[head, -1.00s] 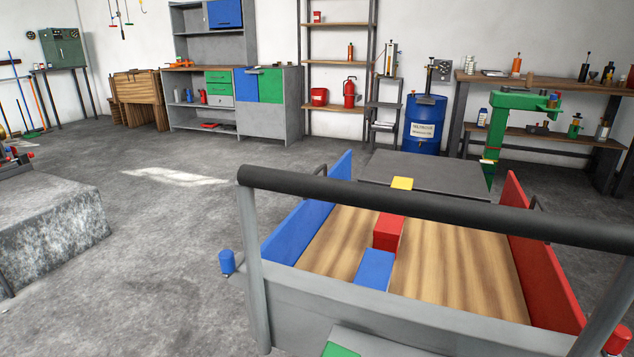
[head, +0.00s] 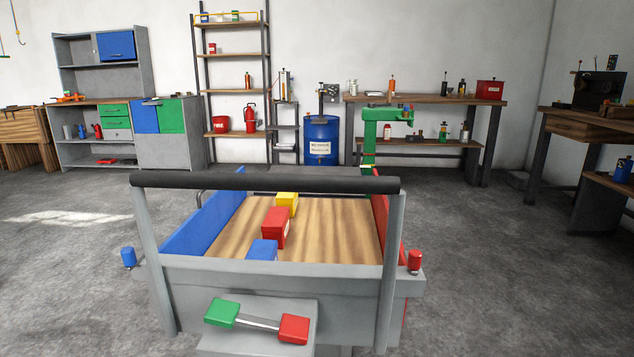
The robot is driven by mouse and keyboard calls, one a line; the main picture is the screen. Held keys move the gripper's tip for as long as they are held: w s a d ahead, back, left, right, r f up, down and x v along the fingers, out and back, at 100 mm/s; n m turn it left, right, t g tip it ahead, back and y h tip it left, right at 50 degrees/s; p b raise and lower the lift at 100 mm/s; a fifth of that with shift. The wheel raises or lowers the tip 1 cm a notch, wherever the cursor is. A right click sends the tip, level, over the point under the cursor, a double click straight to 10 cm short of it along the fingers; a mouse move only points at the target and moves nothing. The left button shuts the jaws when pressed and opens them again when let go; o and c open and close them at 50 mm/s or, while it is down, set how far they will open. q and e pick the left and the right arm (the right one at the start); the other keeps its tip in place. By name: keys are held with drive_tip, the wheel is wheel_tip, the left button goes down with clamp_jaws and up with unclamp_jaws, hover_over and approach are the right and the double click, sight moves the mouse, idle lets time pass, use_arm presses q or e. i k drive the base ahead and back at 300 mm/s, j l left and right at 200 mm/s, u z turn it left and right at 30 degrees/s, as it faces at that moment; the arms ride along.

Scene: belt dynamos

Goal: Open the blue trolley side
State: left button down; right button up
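The trolley stands right in front of me in the head view, with a wooden bed (head: 335,225) and a black push handle (head: 265,183) across its near end. Its blue side (head: 205,226) is a raised panel along the left edge of the bed. Its red side (head: 381,205) stands along the right edge. A blue knob (head: 129,257) sits at the near left corner and a red knob (head: 414,260) at the near right corner. Neither of my grippers shows in the view.
On the bed lie a yellow block (head: 287,202), a red block (head: 276,228) and a blue block (head: 263,249). A step with a green pedal (head: 221,312) and a red pedal (head: 294,328) juts toward me. A green press (head: 380,130) stands behind. The floor left of the trolley is clear.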

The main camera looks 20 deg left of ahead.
sight(195, 236)
drive_tip(key=i+j+z, duration=0.1)
drive_tip(key=j+z, duration=0.15)
drive_tip(key=z, duration=0.25)
drive_tip(key=j+z, duration=0.3)
drive_tip(key=z, duration=0.2)
drive_tip(key=j+z, duration=0.3)
drive_tip(key=z, duration=0.2)
drive_tip(key=k+j+z, duration=0.1)
drive_tip(key=j+z, duration=0.15)
drive_tip(key=z, duration=0.25)
